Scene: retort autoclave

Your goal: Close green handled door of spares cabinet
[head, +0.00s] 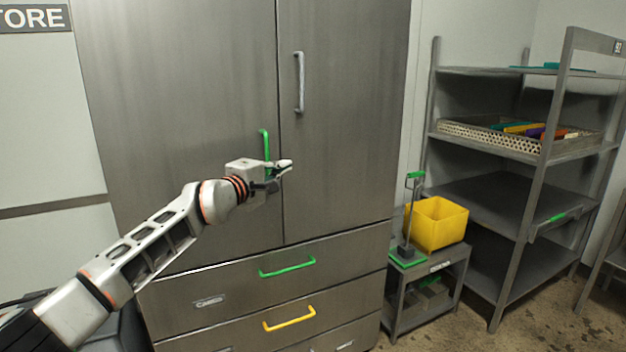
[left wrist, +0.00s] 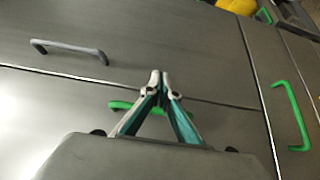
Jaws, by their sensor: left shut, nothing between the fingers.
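The spares cabinet is a tall grey metal cabinet with two doors over drawers. Its left door (head: 180,100) carries a vertical green handle (head: 264,140) near the middle seam, and the door looks flush or nearly flush with its neighbour. My left gripper (head: 288,164) is shut and empty, in front of the lower part of that handle, partly hiding it. In the left wrist view the shut fingertips (left wrist: 161,76) point toward the seam, and the green handle (left wrist: 120,105) shows partly behind the fingers. I cannot tell whether they touch the door. My right gripper is not in view.
The right door (head: 345,120) has a grey handle (head: 300,82). Below are drawers with a green handle (head: 287,268) and a yellow handle (head: 289,318). To the right stand a small table with a yellow bin (head: 436,224) and a grey shelf rack (head: 485,205).

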